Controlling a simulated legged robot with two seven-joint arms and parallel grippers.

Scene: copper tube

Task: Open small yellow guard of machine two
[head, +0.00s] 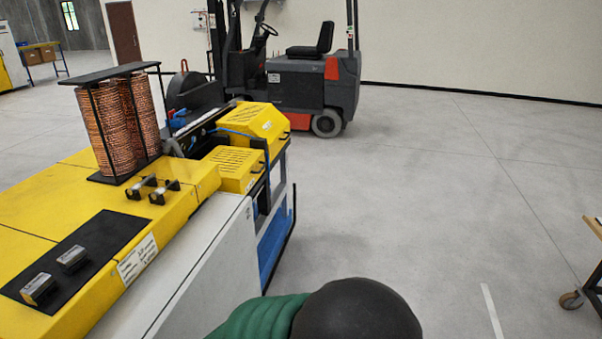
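The yellow and white machine (215,250) fills the left side of the head view. At its far end are two yellow vented guards. The nearer guard (237,163) has a slotted top and appears down. The farther guard (258,121) has a sloped face and also appears down. I cannot tell from the picture which machine is number two. A dark green ribbed part with a black rounded end, which looks like part of my own arm, shows at the bottom edge. Neither gripper's fingers are in view.
Copper-coloured coils (117,125) stand in a black frame on the machine. Small handles (152,187) and a black panel (75,262) are on its top. A forklift (305,75) stands behind. A wheeled table (596,240) is at the right edge. The grey floor between is clear.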

